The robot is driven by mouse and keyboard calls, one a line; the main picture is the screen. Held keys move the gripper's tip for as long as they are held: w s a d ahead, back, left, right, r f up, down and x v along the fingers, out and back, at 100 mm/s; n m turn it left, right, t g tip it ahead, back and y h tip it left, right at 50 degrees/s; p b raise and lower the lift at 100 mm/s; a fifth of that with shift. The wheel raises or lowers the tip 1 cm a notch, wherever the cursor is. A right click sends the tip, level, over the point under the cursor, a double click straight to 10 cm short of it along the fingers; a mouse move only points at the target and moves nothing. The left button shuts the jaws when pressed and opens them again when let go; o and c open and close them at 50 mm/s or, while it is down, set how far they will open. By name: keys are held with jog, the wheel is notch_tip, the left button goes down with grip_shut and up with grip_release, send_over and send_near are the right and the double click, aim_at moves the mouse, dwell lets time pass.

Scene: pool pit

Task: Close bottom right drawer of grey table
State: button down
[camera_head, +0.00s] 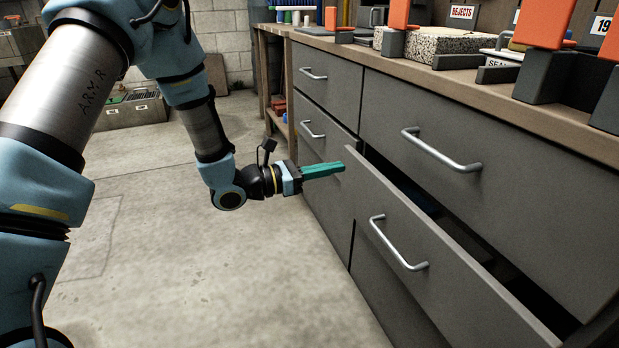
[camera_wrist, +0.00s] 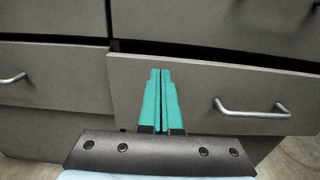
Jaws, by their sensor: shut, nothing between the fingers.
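The grey table (camera_head: 480,95) has metal-handled drawers in two columns. In the right column, a drawer under the top one stands partly open. Its front (camera_head: 445,270) is pulled out, with a dark gap behind its top edge and a silver bar handle (camera_head: 397,243). It also shows in the wrist view (camera_wrist: 210,85), with its handle at the right (camera_wrist: 252,108). My gripper (camera_head: 343,167) has teal fingers pressed together and empty. Its tips are at the upper left part of this drawer front; in the wrist view the tips (camera_wrist: 160,72) overlap the front. I cannot tell whether they touch it.
The upper right drawer (camera_head: 480,190) and the left column drawers (camera_head: 328,85) look closed. Another grey panel (camera_head: 372,295) shows below the open drawer. Orange-and-grey objects (camera_head: 545,30) and a stone block (camera_head: 430,42) stand on the tabletop. The concrete floor (camera_head: 200,280) is clear.

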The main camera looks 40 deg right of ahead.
aim_at(360, 162)
jog(key=shift+b+x, duration=0.5)
jog(key=shift+x, duration=1.55)
jog(key=x, duration=0.4)
jog(key=shift+d, duration=0.1)
jog(key=shift+s+d+r, duration=0.1)
jog(key=shift+s+d, duration=0.05)
jog(key=shift+d, duration=0.2)
